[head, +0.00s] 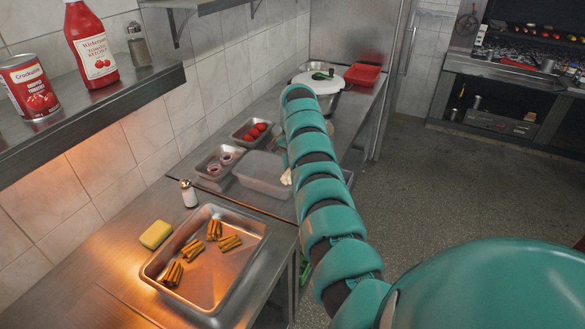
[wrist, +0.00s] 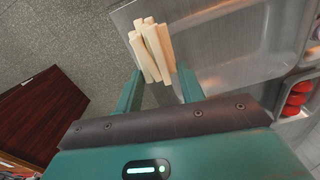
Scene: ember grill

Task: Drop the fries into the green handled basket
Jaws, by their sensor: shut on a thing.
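In the wrist view, my gripper (wrist: 158,78) has its two green fingers on either side of a bundle of pale, raw-looking fries (wrist: 152,48). It is shut on the bundle, which sticks out past the fingertips. Steel counter and grey floor show beyond it. In the head view my arm hides the gripper, and a small pale patch (head: 287,177) shows at the arm's left edge. I cannot make out the green handled basket clearly. A small green piece (head: 305,268) shows beside my arm, low by the counter's edge; I cannot tell what it belongs to.
A steel tray (head: 256,232) at lower left holds several golden fry bundles. A yellow sponge (head: 156,234) and a shaker (head: 188,194) stand near it. Farther back are a clear container (head: 262,172), tomatoes, onion slices and a red tub (head: 363,74). Open floor (head: 445,170) lies right.

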